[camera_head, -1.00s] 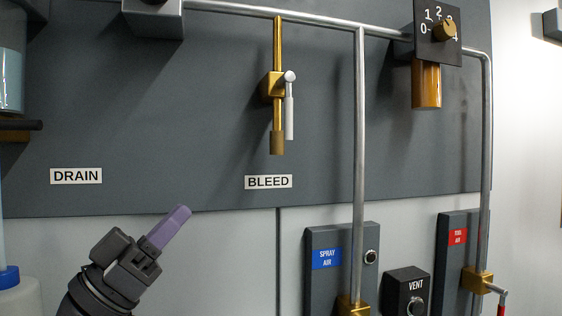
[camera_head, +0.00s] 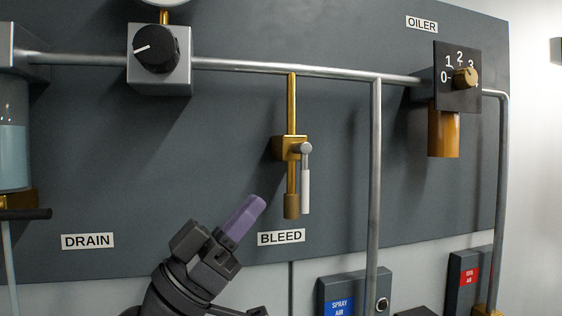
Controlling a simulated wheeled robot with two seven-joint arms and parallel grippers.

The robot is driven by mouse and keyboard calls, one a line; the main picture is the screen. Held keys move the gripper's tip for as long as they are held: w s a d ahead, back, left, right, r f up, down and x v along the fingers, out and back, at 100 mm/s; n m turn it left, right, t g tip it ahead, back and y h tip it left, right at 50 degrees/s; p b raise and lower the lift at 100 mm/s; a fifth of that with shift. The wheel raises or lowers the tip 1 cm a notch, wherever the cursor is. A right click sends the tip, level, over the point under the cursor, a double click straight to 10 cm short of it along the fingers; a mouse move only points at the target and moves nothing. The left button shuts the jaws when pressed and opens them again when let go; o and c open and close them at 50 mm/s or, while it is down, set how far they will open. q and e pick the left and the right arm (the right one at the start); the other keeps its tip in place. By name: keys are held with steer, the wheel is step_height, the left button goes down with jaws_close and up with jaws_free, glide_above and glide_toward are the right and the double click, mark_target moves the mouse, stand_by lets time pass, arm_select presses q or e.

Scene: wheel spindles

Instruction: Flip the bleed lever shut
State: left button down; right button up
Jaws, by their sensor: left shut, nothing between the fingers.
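The bleed valve (camera_head: 290,148) is a brass block on a vertical brass tube that drops from the grey pipe, above the BLEED label (camera_head: 281,238). Its bleed lever (camera_head: 306,182) has a white handle that hangs straight down from a round grey pivot, alongside the tube. My left gripper (camera_head: 254,204) has purple fingertips pressed together with nothing between them. It points up and right, below and left of the brass tube's lower end, and looks apart from the lever. My right gripper is not in view.
A grey pipe (camera_head: 240,66) runs across the panel, with a vertical pipe (camera_head: 375,190) right of the lever. A black knob (camera_head: 156,50) is at upper left. The oiler (camera_head: 443,130) is at right. The DRAIN label (camera_head: 88,241) is at left.

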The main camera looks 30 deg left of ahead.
arm_select(q)
steer(key=w+d, duration=0.1)
steer(key=w, duration=0.1)
steer(key=w+d, duration=0.1)
steer(key=w, duration=0.1)
steer(key=shift+d+r+p, duration=0.1)
steer(key=shift+r+p, duration=0.05)
steer(key=shift+p, duration=0.2)
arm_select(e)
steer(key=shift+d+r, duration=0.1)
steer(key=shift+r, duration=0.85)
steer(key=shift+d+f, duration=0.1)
